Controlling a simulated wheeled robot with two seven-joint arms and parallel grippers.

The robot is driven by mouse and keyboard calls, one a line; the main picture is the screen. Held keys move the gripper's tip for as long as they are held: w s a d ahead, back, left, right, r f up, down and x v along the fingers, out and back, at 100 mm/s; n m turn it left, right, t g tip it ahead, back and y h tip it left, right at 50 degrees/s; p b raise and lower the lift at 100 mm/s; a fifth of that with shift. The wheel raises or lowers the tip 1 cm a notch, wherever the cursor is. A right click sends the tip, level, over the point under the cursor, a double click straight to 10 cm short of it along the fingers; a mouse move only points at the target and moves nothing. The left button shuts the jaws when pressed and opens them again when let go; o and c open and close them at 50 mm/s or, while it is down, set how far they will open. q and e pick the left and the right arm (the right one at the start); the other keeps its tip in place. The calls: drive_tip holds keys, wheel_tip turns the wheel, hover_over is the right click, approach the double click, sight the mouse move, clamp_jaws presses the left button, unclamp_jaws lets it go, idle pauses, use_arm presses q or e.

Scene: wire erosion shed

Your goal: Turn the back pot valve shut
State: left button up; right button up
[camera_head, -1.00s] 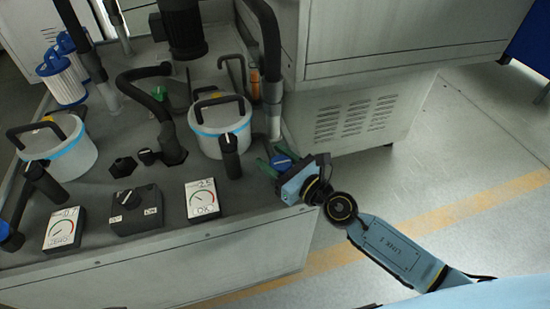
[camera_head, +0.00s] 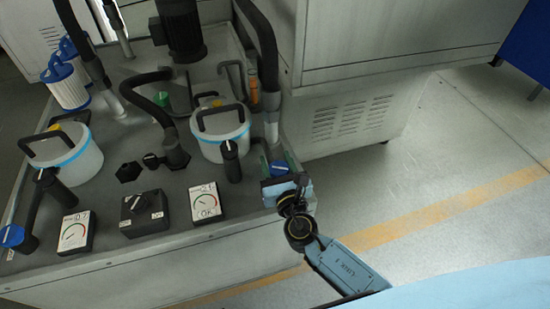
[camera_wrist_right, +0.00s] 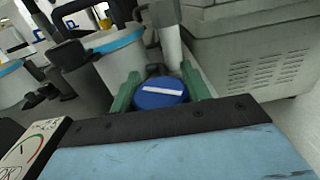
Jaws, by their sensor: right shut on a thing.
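A blue round valve knob (camera_head: 279,168) with a white bar stands at the right edge of the grey deck, beside the right-hand white pot (camera_head: 221,148). My right gripper (camera_head: 277,162) is shut on this knob. In the right wrist view, the knob (camera_wrist_right: 160,97) sits between the two green fingers, its white bar lying nearly crosswise. A second white pot (camera_head: 80,165) stands at the left, with another blue knob (camera_head: 12,236) near it at the left edge. My left gripper is not in view.
Gauges (camera_head: 206,203) and (camera_head: 76,232) and a black switch box (camera_head: 143,213) line the deck's front. A thick grey pipe (camera_head: 268,65) rises just behind the gripped knob. A grey cabinet (camera_head: 350,115) stands to the right. The floor at right is clear.

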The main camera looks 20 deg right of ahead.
drive_tip(key=m+h, duration=0.2)
drive_tip(key=h, duration=0.1)
drive_tip(key=m+h, duration=0.1)
drive_tip(key=h, duration=0.1)
drive_tip(key=m+g+h, duration=0.1)
drive_tip(key=h, duration=0.1)
drive_tip(key=shift+d+f+m, duration=0.1)
drive_tip(key=shift+d+m, duration=0.2)
drive_tip(key=shift+m, duration=0.1)
drive_tip(key=m+g+h, duration=0.1)
drive_tip(key=m+g+h+b, duration=0.1)
drive_tip(key=h, duration=0.1)
drive_tip(key=m+g+h, duration=0.1)
drive_tip(key=shift+s+d+h+b, duration=0.2)
drive_tip(key=shift+d+h+b, duration=0.05)
drive_tip(key=shift+h+b, duration=0.05)
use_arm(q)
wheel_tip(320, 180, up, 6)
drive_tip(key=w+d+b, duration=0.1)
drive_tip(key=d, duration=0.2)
use_arm(e)
drive_tip(key=shift+s+d+m+g+h, duration=0.1)
drive_tip(key=shift+d+m+g+h, duration=0.05)
drive_tip(key=shift+m+g+h, duration=0.65)
drive_tip(key=shift+s+d+m+g+h, duration=0.1)
drive_tip(key=shift+m+g+h, duration=0.6)
drive_tip(key=shift+g, duration=0.2)
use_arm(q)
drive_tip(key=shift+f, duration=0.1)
